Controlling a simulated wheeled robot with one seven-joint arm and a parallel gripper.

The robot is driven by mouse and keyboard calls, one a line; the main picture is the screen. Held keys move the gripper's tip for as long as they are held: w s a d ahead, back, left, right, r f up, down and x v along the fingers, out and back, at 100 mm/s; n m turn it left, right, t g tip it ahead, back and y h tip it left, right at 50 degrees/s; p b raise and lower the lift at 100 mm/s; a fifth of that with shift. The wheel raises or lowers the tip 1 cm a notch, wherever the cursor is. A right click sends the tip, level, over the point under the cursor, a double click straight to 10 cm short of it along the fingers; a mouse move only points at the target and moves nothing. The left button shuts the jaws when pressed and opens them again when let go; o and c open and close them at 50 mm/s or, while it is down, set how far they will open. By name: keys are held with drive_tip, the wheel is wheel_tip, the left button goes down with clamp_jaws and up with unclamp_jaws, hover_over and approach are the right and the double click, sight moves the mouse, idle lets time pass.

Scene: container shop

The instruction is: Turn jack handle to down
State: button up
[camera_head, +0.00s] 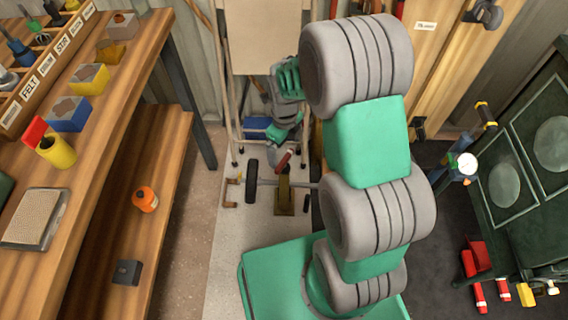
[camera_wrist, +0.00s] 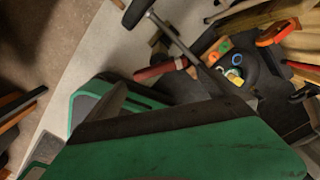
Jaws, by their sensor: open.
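The jack (camera_head: 284,192) stands on the pale floor strip below my arm in the head view, with a brassy body. A grey bar with a black wheel (camera_head: 252,180) at its left end runs beside it. The jack handle (camera_head: 284,160) has a red grip and tilts up from the jack. The red grip also shows in the wrist view (camera_wrist: 155,72), beside the grey bar (camera_wrist: 180,40). My gripper (camera_head: 277,152) is open and empty, close to the red grip. I cannot tell if they touch. My arm hides part of the area.
A wooden workbench (camera_head: 110,120) with coloured blocks and a lower shelf stands at the left. A dark green cabinet (camera_head: 525,175) stands at the right, with red and yellow items on the floor. A pale board (camera_head: 265,40) stands behind.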

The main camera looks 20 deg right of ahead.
sight(284, 159)
wheel_tip(284, 159, down, 7)
drive_tip(key=shift+r+b, duration=0.1)
drive_tip(key=shift+b, duration=1.1)
drive_tip(key=c, duration=1)
